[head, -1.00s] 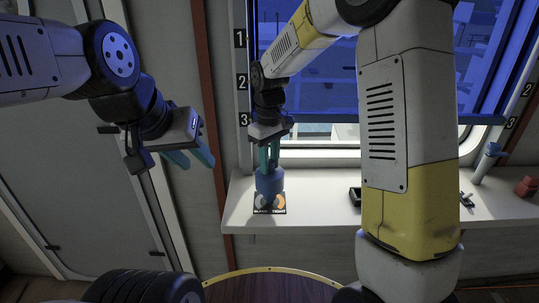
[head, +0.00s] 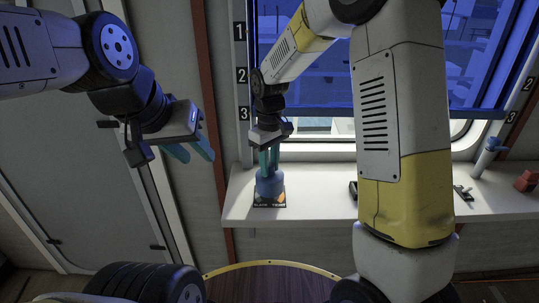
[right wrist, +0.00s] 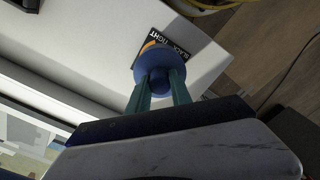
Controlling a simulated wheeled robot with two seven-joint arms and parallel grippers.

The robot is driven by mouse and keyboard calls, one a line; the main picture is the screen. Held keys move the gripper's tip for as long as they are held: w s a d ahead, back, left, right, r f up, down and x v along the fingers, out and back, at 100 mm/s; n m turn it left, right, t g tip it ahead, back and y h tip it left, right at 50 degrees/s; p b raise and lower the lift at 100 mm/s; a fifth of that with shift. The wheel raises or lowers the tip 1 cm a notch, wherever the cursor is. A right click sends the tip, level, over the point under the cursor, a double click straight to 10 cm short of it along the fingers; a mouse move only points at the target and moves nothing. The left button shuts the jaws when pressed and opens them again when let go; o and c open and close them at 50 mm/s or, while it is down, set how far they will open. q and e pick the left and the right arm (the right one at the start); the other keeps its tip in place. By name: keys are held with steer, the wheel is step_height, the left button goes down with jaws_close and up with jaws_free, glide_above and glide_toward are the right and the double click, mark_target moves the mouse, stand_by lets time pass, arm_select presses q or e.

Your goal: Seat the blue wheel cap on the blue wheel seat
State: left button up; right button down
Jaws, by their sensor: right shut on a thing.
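The blue wheel cap (head: 268,187) is held by its narrow knob in my right gripper (head: 269,160), over a dark card on the window sill. In the right wrist view the cap (right wrist: 149,63) is a round blue disc, and the fingers of my right gripper (right wrist: 160,92) close on its knob. The blue wheel seat cannot be told apart below the cap; the cap and fingers hide that spot. Whether the cap touches what is beneath it is unclear. My left gripper (head: 189,152) hangs in the air at the left, its fingers apart and empty.
The card (head: 269,203) with partly hidden "BLACK" and "TIGHT" lettering lies at the sill's (head: 315,200) left end. A grey post with a blue top (head: 489,155) and a red object (head: 526,181) stand farther right. My right arm hides part of the sill.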

steer(key=shift+f, duration=0.1)
stand_by(0.6)
steer(key=shift+f, duration=0.4)
steer(key=shift+f, duration=0.15)
stand_by(0.6)
steer(key=shift+f, duration=0.85)
steer(key=c, duration=1.1)
jaws_free()
steer(key=shift+r, duration=0.1)
step_height(320, 180, up, 8)
steer(key=shift+f, duration=0.15)
